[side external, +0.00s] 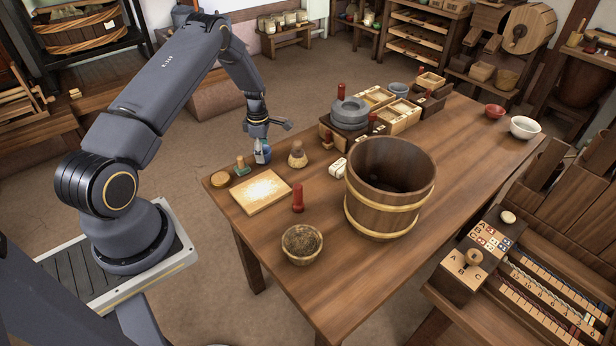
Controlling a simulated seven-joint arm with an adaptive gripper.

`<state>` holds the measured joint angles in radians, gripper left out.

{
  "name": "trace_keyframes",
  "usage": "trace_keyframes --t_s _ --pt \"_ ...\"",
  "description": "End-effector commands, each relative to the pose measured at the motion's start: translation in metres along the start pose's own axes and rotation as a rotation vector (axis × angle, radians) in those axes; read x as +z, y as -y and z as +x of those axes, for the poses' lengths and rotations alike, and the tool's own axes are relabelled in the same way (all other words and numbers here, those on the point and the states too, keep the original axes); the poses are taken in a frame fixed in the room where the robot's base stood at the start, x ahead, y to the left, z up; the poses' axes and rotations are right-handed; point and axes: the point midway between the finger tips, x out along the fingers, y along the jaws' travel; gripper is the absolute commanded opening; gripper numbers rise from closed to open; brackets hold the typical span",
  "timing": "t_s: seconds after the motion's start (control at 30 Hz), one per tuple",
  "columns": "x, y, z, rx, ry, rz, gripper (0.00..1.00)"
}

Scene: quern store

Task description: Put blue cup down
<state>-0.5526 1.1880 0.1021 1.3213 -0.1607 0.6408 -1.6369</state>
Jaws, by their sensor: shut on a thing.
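My gripper (260,138) points down near the far left edge of the table (330,285). It is shut on a small blue cup (262,154), which has a pale patch on its side. The cup looks upright, close to the tabletop between a green-based stamp and a whisk-like brush. I cannot tell whether its base touches the wood. The fingers are small in this view and partly merge with the cup.
A board of meal (262,191), a green-based stamp (241,166) and a brush (297,155) surround the cup closely. A red peg (297,198), a bowl of grain (302,243) and a large wooden bucket (372,210) stand nearer. The table's right front is clear.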

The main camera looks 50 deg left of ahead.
Motion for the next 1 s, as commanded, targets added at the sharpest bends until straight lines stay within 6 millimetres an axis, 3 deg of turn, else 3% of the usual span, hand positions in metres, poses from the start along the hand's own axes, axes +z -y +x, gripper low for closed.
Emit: trace_keyframes --t_s 0.3,0.33,0.57,0.87,1.0 --pt "0.000 0.000 0.003 0.000 -0.001 0.001 0.23" --pt "0.000 0.000 0.003 0.000 -0.001 0.001 0.59" --pt "0.000 0.000 0.002 0.001 0.000 0.001 0.83" --pt "0.000 0.000 0.002 0.001 0.000 0.001 0.83" --pt "0.000 -0.001 -0.010 0.004 0.000 0.001 0.83"
